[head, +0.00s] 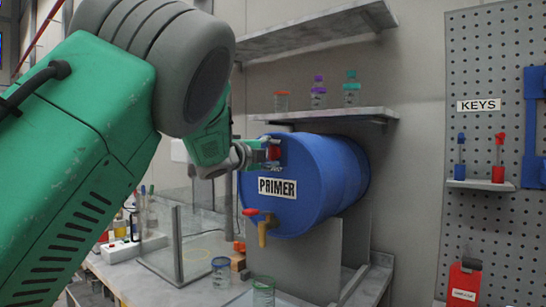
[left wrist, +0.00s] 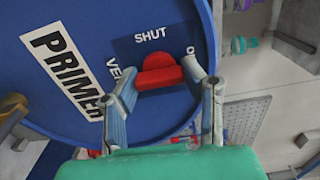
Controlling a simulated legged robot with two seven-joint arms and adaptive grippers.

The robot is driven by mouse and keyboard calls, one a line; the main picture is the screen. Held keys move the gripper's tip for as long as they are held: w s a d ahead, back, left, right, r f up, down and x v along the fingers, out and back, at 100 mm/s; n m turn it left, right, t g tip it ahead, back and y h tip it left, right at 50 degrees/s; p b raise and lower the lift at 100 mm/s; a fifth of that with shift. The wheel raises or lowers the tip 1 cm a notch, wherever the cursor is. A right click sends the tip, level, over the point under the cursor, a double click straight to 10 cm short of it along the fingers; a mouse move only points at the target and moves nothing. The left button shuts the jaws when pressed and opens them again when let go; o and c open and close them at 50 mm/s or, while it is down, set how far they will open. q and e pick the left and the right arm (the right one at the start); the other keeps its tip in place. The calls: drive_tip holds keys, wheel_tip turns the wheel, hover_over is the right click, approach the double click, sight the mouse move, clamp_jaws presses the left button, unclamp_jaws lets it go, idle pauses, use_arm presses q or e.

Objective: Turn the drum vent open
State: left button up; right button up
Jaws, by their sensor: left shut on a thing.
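The blue drum (head: 325,180) lies on its side on a stand, with a PRIMER label on its round face. The red vent knob (head: 273,152) is near the top of that face. In the left wrist view the knob (left wrist: 158,72) sits on a dark blue plate marked SHUT, with other lettering partly hidden. My left gripper (head: 262,153) is at the knob, its fingers (left wrist: 160,85) on both sides of it and shut on it. My right gripper is not in view.
A brass tap with a red handle (head: 262,226) sticks out low on the drum face. A shelf (head: 330,115) with several small jars is above the drum. A clear panel (head: 175,245) and jars stand on the bench at left. A pegboard (head: 500,120) is at right.

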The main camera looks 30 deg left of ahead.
use_arm(q)
drive_tip(key=o, duration=1.2)
drive_tip(key=shift+s+f, duration=0.1)
drive_tip(key=shift+f, duration=0.4)
drive_tip(key=shift+c, duration=0.2)
drive_tip(key=shift+d+r, duration=0.1)
drive_tip(key=shift+r, duration=0.2)
drive_tip(key=s+a, duration=0.1)
drive_tip(key=s, duration=1.1)
drive_tip(key=shift+f, duration=0.15)
